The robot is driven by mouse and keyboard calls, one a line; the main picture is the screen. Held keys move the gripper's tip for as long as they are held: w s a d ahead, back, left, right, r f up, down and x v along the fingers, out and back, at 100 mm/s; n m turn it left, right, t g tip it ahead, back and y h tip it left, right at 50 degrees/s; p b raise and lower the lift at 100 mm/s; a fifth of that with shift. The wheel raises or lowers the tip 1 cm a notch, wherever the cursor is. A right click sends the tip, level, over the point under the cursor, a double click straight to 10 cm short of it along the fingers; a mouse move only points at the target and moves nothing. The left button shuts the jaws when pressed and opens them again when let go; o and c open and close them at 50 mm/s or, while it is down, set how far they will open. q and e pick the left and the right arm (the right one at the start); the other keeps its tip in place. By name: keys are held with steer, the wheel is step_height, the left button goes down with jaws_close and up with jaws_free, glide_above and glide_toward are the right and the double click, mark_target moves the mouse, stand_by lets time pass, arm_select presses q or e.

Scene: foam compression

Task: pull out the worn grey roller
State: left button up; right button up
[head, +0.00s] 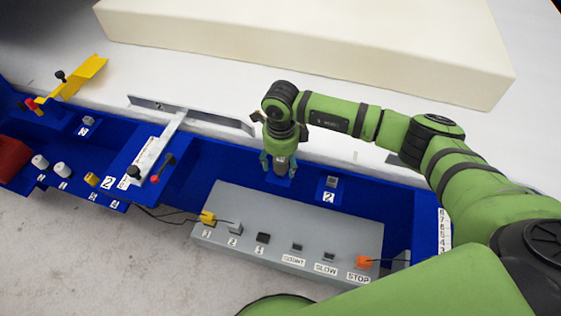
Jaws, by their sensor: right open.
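My right gripper (279,168) points down over the blue machine bed, behind the grey control box. Its teal fingers are apart. A grey piece (281,163) shows between them; I cannot tell whether it is the worn roller or part of my gripper. A small grey block (332,182) sits in the blue bed to the right, above a label "2". Another small grey piece (88,120) sits far left, also by a label "2". No piece can be surely told as the worn grey roller. My left gripper is not in view.
The grey control box (219,211) with buttons and plugs stands in front. A large cream foam slab (300,50) lies behind. At left are a metal T-shaped bar (160,148), white cylinders (40,162), a yellow piece (92,179) and a yellow bracket (82,77).

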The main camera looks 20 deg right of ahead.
stand_by(0.4)
jaws_close()
steer(key=shift+r, duration=0.15)
steer(key=shift+r, duration=0.3)
steer(key=shift+r+p, duration=1.8)
steer(key=shift+r, duration=0.8)
